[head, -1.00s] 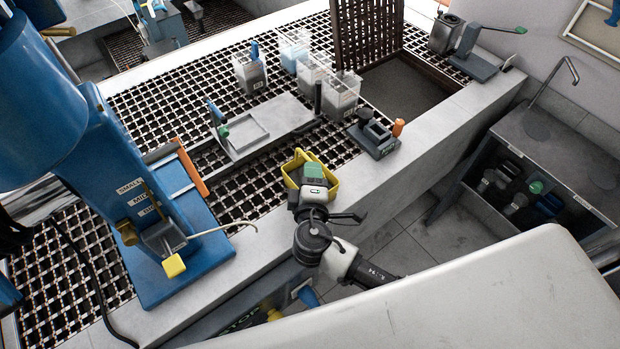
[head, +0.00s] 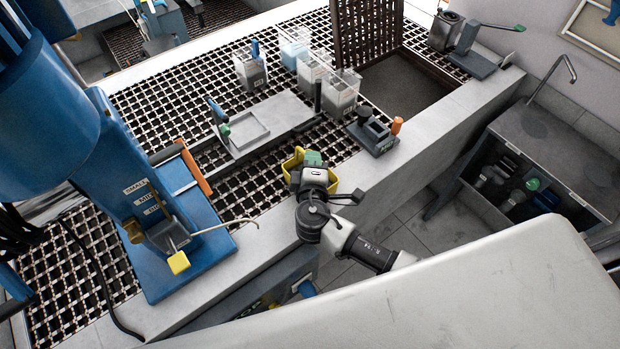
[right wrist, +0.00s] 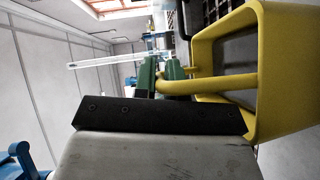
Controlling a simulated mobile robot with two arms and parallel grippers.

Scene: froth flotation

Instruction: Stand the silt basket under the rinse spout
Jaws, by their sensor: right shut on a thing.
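The yellow open-frame basket (head: 289,165), which I take for the silt basket, is at the front edge of the bench in the head view, partly covered by my right gripper (head: 313,160). In the right wrist view the basket (right wrist: 257,75) fills the right side. The green fingertips (right wrist: 165,78) there are shut on its yellow bar. I cannot tell if the basket touches the bench. A thin bent spout (head: 568,64), perhaps the rinse spout, rises over the grey counter at the right. My left gripper is not made out.
A blue machine (head: 150,215) with labels stands at the left, a thin bent rod sticking out from it. Clear containers (head: 340,92) and a small dark stand (head: 374,138) with an orange knob are on the bench. The counter top (head: 560,150) looks clear. Floor shows between bench and counter.

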